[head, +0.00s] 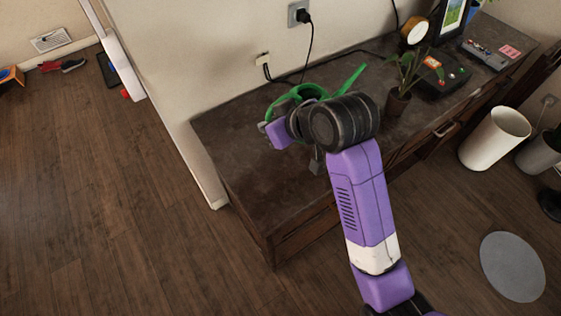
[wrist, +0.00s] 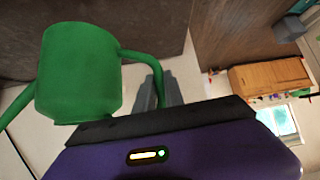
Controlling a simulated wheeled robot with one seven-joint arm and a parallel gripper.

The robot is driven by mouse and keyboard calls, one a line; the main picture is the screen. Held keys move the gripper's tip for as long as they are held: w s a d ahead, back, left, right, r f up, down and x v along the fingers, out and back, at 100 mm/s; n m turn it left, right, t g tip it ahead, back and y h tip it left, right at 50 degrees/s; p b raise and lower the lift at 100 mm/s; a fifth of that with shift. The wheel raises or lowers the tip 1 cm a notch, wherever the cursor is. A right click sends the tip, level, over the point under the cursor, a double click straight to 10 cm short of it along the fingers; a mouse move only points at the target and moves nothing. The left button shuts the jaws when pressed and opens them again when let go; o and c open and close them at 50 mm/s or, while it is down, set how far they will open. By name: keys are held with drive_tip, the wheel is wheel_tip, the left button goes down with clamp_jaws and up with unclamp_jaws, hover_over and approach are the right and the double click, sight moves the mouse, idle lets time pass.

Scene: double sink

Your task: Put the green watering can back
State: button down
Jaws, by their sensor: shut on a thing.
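The green watering can (head: 312,90) shows in the head view behind my wrist, over the back part of the dark desk top near the wall. Its spout points up to the right. In the wrist view the can's body (wrist: 80,75) fills the left, and its curved handle runs right into my gripper (wrist: 162,92). My gripper is shut on the handle. In the head view my wrist hides most of the can and most of my gripper (head: 272,130). I cannot tell whether the can's base touches the desk.
The dark desk (head: 255,190) has bare top at its left and front. A potted plant (head: 398,100) stands right of the can, with a lamp, frame and devices farther right. A power cable (head: 308,55) hangs on the wall behind. A white bin (head: 494,138) stands on the floor right.

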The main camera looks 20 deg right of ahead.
wheel_tip(320, 180, down, 15)
idle(0.5)
drive_tip(key=shift+f, duration=0.15)
drive_tip(key=c, duration=1.4)
unclamp_jaws()
drive_tip(key=shift+c, duration=0.2)
drive_tip(key=shift+r, duration=0.2)
drive_tip(key=v, duration=1.2)
